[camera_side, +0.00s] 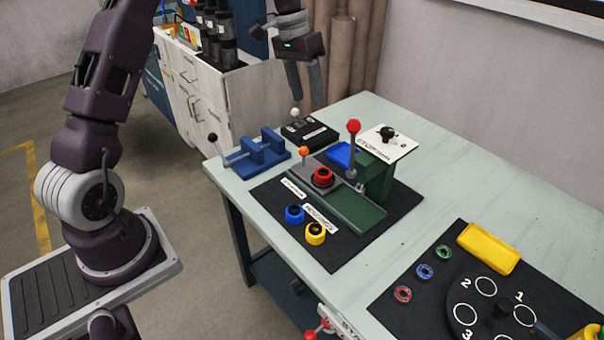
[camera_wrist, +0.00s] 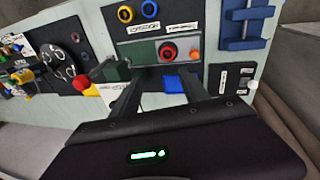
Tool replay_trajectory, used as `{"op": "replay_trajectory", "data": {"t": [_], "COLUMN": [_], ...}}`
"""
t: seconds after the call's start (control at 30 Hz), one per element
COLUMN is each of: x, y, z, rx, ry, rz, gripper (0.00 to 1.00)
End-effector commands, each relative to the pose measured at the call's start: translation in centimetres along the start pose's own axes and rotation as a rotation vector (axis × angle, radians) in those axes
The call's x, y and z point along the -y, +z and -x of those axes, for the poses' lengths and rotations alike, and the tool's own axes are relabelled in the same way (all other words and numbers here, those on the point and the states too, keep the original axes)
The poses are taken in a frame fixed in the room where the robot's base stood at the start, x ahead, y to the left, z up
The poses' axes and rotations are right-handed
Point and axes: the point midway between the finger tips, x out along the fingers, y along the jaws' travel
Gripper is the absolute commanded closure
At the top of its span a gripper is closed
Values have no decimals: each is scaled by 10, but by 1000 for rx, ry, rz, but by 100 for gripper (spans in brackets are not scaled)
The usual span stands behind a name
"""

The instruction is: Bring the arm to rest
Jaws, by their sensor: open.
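My gripper (camera_side: 307,98) hangs in the air at the top middle of the side view, beyond the table's far edge, fingers pointing down. Its two fingers are apart with nothing between them; they also show in the wrist view (camera_wrist: 163,78). On the table (camera_side: 440,170), a green press-like fixture (camera_side: 375,182) with a red-knobbed lever (camera_side: 353,127) stands on a black mat. A blue ring (camera_side: 294,213) and a yellow ring (camera_side: 315,233) lie on the mat in front. My gripper touches none of these.
A blue clamp fixture (camera_side: 257,152) and a black box with a white knob (camera_side: 308,134) stand near the far left edge. A dark round numbered plate (camera_side: 480,310), small coloured rings and a yellow block (camera_side: 489,248) are at the right. A white cabinet (camera_side: 200,85) stands behind.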

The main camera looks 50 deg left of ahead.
Motion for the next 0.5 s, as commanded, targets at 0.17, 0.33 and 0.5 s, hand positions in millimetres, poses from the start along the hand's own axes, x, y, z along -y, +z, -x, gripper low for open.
{"op": "replay_trajectory", "data": {"t": [0.17, 0.33, 0.5], "x": [-88, -129, -133], "y": [95, 214, 298], "z": [89, 117, 102], "rx": [-115, -252, -359], "ry": [-129, -188, -190], "rz": [-62, -96, -114], "gripper": [47, 47, 47]}}
